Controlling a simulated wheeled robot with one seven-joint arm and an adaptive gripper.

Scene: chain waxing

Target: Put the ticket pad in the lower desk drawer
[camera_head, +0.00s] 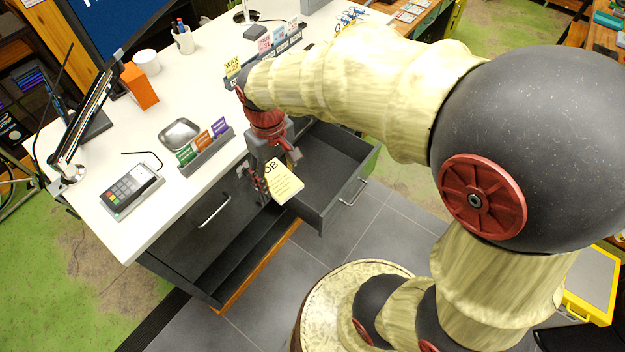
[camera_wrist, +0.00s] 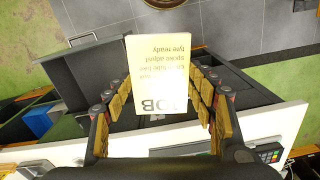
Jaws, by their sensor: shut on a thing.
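My gripper (camera_head: 262,186) is shut on the ticket pad (camera_head: 284,184), a pale yellow pad with "JOB" printed on it. In the wrist view the pad (camera_wrist: 158,68) sits between the fingers, its print upside down. The gripper hangs in front of the desk, just left of a pulled-out grey drawer (camera_head: 352,192). That drawer also shows at the left of the wrist view (camera_wrist: 85,58); its visible inside looks empty. I cannot tell whether it is the lower one. Left of the gripper is a dark drawer front with a handle (camera_head: 211,211), above a dark open recess (camera_head: 245,255).
The white desk top (camera_head: 115,225) holds a card terminal (camera_head: 131,192), a metal dish (camera_head: 179,135), a rack of coloured cards (camera_head: 206,153), an orange box (camera_head: 140,86) and a pen cup (camera_head: 183,40). Grey floor tiles (camera_head: 345,237) lie clear in front of the drawer.

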